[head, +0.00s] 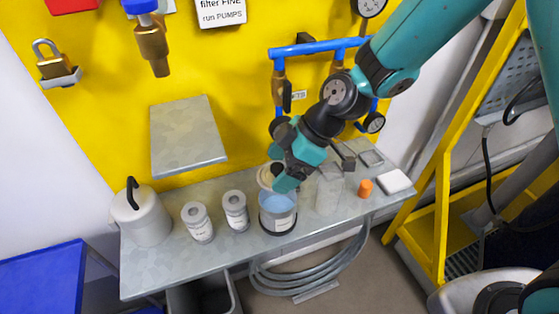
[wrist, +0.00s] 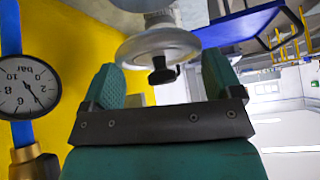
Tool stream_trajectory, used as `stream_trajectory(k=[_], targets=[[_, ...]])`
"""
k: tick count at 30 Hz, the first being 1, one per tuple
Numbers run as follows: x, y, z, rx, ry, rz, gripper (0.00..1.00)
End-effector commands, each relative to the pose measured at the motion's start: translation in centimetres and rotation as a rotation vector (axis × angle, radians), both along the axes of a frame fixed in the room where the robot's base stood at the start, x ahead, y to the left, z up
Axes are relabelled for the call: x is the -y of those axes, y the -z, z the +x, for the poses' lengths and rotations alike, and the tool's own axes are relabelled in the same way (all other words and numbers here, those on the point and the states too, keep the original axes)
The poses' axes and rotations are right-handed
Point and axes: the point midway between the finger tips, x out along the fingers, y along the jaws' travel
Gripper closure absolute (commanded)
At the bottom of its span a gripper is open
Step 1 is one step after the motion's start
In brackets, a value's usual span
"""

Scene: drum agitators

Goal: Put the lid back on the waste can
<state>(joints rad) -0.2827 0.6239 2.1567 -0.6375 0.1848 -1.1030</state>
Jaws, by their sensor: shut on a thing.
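My gripper (head: 284,180) reaches down over the shelf, just above and behind an open-topped can (head: 279,222) with a pale label and bluish inside. In the wrist view my gripper (wrist: 160,78) has its teal fingers spread either side of a pale round lid-like disc (wrist: 160,45) with a black knob facing the palm. A cream round edge (head: 265,176) shows beside the fingers in the head view, mostly hidden. A pale grey can (head: 146,222) with a sloped top and black handle stands at the shelf's left end. Which can is the waste can is unclear.
Two small white canisters (head: 198,224) (head: 235,211) stand between the cans on the grey shelf (head: 160,268). Right of my gripper are a clear container (head: 328,188), an orange cap (head: 365,187) and a white pad (head: 395,181). Blue pipes (head: 315,47) with gauges run behind my arm.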

Motion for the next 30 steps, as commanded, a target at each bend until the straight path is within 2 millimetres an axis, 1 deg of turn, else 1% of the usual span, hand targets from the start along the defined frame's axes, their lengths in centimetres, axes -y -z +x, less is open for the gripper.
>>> stream_trajectory(k=[1,12,15,20,30], targets=[[0.0,0.7,0.0,-0.001,0.000,-0.001,0.41],[-0.1,4.5,-0.1,-0.001,-0.002,-0.001,0.41],[-0.2,5.2,-0.1,0.000,-0.004,-0.001,0.41],[-0.2,5.6,-0.1,0.000,-0.004,0.000,0.41],[-0.2,5.5,0.0,0.000,-0.004,-0.001,0.41]])
